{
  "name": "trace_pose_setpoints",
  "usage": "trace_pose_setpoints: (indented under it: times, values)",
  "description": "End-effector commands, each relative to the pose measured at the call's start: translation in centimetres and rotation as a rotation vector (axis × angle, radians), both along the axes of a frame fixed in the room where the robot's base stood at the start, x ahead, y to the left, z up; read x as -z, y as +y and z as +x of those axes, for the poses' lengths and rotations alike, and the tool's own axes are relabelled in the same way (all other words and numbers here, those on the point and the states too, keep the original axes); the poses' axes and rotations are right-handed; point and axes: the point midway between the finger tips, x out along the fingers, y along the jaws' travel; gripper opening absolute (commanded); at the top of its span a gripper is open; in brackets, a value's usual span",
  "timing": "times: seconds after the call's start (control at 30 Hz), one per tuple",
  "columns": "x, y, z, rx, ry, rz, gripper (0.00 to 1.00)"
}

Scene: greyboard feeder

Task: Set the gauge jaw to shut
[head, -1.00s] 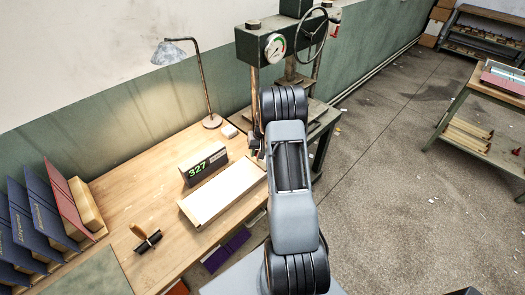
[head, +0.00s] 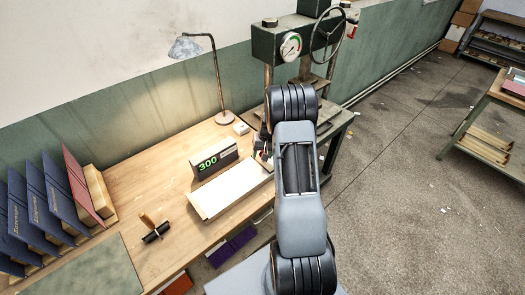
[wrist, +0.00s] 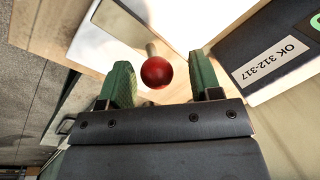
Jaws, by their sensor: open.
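A red ball knob (wrist: 156,72) on a short pale stem shows in the wrist view. My gripper (wrist: 160,75) is open, with one green-padded finger on each side of the knob. The knob appears between the fingers, and I cannot tell whether either finger touches it. A dark display box (head: 214,160) reads 300 in green in the head view. Its side in the wrist view (wrist: 270,55) carries a label, "OK 312-317". A pale flat tray or board (head: 230,188) lies in front of the box. The gauge jaw itself cannot be made out clearly; my arm hides part of that area.
The wooden bench (head: 190,235) holds a lamp (head: 224,117), a small roller tool (head: 155,232) and upright blue books (head: 40,210). A press with a round dial (head: 291,47) stands behind my arm. Open floor (head: 400,190) lies to the right.

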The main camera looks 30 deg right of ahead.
Motion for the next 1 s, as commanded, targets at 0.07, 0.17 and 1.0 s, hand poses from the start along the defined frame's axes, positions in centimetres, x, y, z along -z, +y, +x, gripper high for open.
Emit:
trace_pose_setpoints:
  times: [0.07,0.17,1.0]
  values:
    - [-0.4,-0.1,0.0,-0.001,-0.002,-0.001,0.58]
    - [-1.5,-0.3,0.0,-0.001,-0.005,-0.002,0.58]
    - [-13.4,-2.2,-1.1,-0.002,0.0,0.0,0.58]
